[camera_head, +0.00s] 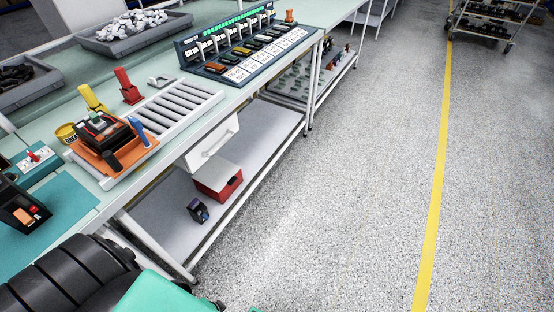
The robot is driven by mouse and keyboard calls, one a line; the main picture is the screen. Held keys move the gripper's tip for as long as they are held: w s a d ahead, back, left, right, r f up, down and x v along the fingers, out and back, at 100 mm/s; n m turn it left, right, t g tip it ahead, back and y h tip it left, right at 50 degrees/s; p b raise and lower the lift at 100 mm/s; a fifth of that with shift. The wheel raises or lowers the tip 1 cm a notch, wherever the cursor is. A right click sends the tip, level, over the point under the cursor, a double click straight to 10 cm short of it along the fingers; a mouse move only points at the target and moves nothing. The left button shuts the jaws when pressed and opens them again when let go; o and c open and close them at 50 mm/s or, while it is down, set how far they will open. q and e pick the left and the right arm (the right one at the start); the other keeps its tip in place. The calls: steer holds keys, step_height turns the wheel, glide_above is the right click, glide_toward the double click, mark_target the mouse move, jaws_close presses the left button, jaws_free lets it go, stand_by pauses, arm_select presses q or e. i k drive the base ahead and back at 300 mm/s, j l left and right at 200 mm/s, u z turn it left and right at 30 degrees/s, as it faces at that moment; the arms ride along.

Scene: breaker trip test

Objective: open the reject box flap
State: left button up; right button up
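A red box (229,189), which looks like the reject box, sits on the lower shelf under the bench. A pale flat panel (212,173) covers its top and looks like the flap, lying closed. The red front faces the aisle. Neither gripper shows in the head view. A black ribbed part and a green part at the bottom left seem to belong to my own arm, and nothing of mine touches the box.
A white drawer front (213,144) with a handle hangs under the bench, just above the box. A small dark device (198,211) stands on the lower shelf (165,222), left of the box. The speckled floor (350,200) to the right is clear.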

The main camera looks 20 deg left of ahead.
mark_target(217, 171)
steer(key=i+u, duration=0.2)
steer(key=i, duration=0.25)
steer(key=i+l+u, duration=0.15)
steer(key=i, duration=0.25)
steer(key=i+l+u, duration=0.2)
steer(key=i, duration=0.2)
